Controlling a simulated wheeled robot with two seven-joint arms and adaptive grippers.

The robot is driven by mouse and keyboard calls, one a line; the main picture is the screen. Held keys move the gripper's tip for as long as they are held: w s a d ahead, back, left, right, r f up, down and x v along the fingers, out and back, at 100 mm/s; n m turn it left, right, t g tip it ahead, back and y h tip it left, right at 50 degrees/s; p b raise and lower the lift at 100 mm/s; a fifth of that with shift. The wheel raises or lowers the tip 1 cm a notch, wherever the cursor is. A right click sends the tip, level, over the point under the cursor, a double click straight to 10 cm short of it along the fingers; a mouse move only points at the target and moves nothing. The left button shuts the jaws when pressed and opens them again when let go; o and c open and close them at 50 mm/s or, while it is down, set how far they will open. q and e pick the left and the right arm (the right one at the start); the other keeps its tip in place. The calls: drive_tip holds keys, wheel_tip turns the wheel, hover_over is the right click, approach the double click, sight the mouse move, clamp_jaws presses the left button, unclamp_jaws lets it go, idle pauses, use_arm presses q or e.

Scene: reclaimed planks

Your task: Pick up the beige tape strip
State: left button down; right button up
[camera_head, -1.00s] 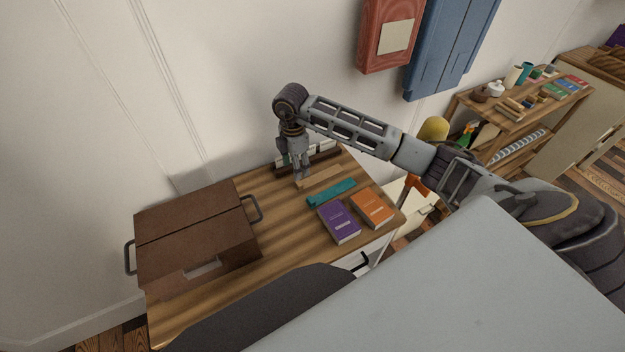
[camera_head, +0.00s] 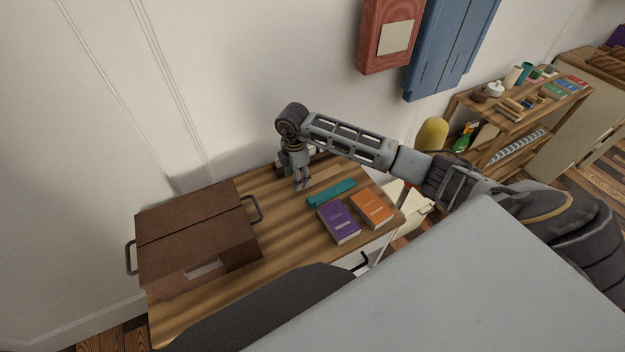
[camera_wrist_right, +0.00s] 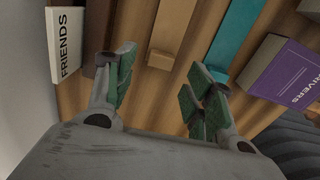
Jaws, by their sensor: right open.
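The beige tape strip (camera_wrist_right: 173,30) is a flat tan bar on the wooden table, its near end between my right fingers in the right wrist view. It also shows in the head view (camera_head: 328,173), beside the teal strip. My right gripper (camera_wrist_right: 163,72) is open and empty, its green-padded fingers apart on either side of the strip's near end. In the head view my right gripper (camera_head: 302,187) points down over the table. I cannot tell its exact height. My left gripper is not in view.
A teal strip (camera_head: 331,193) lies close by, with a purple book (camera_head: 339,222) and an orange book (camera_head: 373,208) nearer. A brown box (camera_head: 195,230) with handles fills the table's left side.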

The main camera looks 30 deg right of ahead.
drive_tip(key=shift+f, duration=1.6)
drive_tip(key=c, duration=0.9)
